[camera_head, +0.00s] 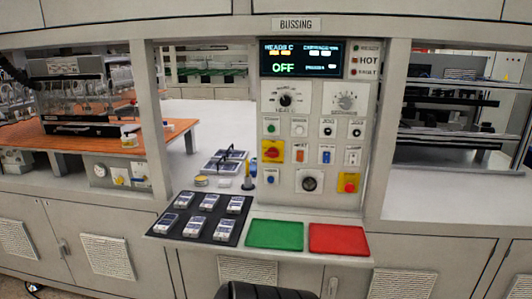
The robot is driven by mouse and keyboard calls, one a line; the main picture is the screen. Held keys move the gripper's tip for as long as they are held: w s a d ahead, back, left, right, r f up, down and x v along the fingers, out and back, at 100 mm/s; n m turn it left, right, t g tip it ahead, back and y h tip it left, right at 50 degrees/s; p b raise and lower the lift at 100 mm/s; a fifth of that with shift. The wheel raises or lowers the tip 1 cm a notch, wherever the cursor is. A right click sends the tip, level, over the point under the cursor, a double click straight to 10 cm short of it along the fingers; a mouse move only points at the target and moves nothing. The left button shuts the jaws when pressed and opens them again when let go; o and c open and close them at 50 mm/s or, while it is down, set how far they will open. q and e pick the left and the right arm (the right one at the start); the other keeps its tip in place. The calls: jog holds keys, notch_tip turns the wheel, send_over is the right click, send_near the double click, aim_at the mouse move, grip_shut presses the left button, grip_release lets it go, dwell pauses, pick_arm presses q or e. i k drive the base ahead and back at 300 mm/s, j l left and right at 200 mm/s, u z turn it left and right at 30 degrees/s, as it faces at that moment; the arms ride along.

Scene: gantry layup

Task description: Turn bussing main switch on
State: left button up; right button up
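The bussing control panel (313,205) stands upright in the middle of the view, under a sign reading BUSSING (296,23). Its dark display (300,58) shows OFF in green letters. A red rotary knob on a yellow plate (272,152) sits on the panel's left side and looks like the main switch, but its label is too small to read. A black round knob (309,181) is at the lower middle. A red button on a yellow plate (349,183) is at the lower right. Neither of my grippers shows.
Below the panel a ledge carries a green pad (275,235), a red pad (338,239) and a black tray (240,222) with several small modules. Dials (286,99) and small buttons fill the panel above. Open bays lie on both sides. The space before the panel looks clear.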

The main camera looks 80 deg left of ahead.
aim_at(272, 152)
jog(key=u, duration=2.7)
